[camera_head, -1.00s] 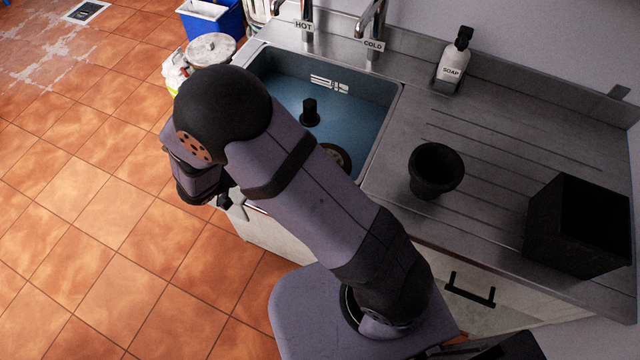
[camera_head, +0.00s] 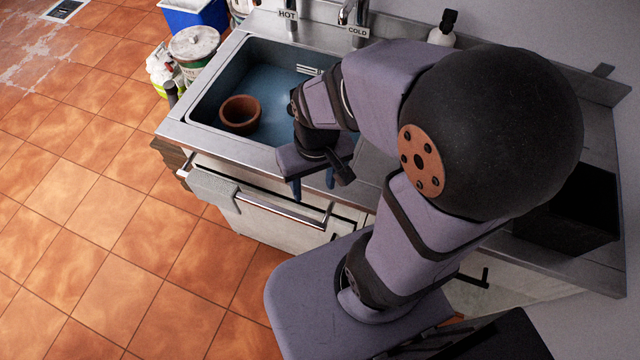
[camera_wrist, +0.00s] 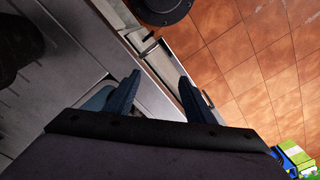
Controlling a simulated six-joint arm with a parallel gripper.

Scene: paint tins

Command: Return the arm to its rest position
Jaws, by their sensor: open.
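My gripper (camera_head: 313,185) points down in front of the sink's near edge, its blue fingers apart with nothing between them. In the wrist view my gripper (camera_wrist: 159,80) also shows open, over the counter edge and cupboard front. My arm is folded, with its large black joint over the drainer side at right.
A terracotta pot (camera_head: 240,126) stands in the sink (camera_head: 207,98). A towel (camera_head: 212,188) hangs on the front rail (camera_head: 283,210). A black box (camera_head: 575,225), partly hidden, and a soap bottle (camera_head: 440,36) are at right. A tin (camera_head: 195,45) stands at left; open floor lies below it.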

